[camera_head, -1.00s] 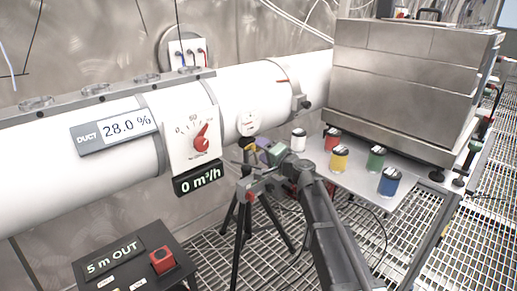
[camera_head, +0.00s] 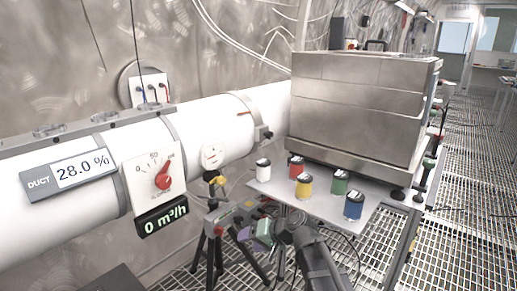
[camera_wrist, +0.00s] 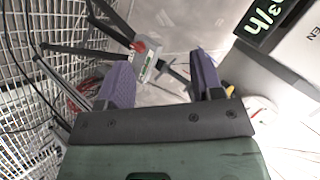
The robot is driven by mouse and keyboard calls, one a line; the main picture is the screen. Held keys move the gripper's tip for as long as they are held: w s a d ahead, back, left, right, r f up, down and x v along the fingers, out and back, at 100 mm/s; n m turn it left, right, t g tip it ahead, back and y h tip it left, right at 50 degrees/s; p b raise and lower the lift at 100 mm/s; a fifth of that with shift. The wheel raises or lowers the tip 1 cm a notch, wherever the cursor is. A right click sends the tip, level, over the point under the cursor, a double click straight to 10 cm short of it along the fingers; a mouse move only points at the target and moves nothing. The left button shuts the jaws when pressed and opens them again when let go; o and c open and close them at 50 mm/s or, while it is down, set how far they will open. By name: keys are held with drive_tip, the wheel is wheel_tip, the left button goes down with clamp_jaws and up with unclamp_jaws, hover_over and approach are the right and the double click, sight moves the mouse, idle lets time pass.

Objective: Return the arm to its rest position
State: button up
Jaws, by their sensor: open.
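My gripper (camera_head: 258,229) is low in the middle of the head view, in front of the duct and below the edge of the shelf with the jars. My dark arm (camera_head: 318,264) reaches up to it from the bottom edge. In the wrist view my gripper (camera_wrist: 163,76) shows two purple fingers spread well apart with nothing held between them. A black tripod (camera_head: 218,222) with a red and grey head stands just left of my gripper. In the wrist view the tripod head (camera_wrist: 145,57) shows beyond the gap between the fingers.
A white duct (camera_head: 228,125) carries a dial panel (camera_head: 154,172) reading 0 m³/h and a 28.0 % display (camera_head: 82,170). Several capped jars, including a blue jar (camera_head: 354,205), stand on a shelf (camera_head: 325,208) before a steel box (camera_head: 350,105). Grated floor (camera_head: 470,180) is open at right.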

drive_tip(key=s+d+f+g+h, duration=0.2)
drive_tip(key=s+d+f+h, duration=0.25)
drive_tip(key=s+d, duration=0.45)
drive_tip(key=s+d+f+g+h, duration=0.25)
drive_tip(key=s+d+h, duration=0.4)
drive_tip(key=d, duration=0.35)
wheel_tip(320, 180, up, 21)
drive_tip(key=d+p, duration=0.1)
drive_tip(key=p, duration=2)
drive_tip(key=shift+s+m+y, duration=0.2)
drive_tip(key=shift+m+y, duration=0.1)
drive_tip(key=shift+y, duration=0.1)
drive_tip(key=shift+d+t, duration=0.1)
drive_tip(key=shift+t, duration=0.15)
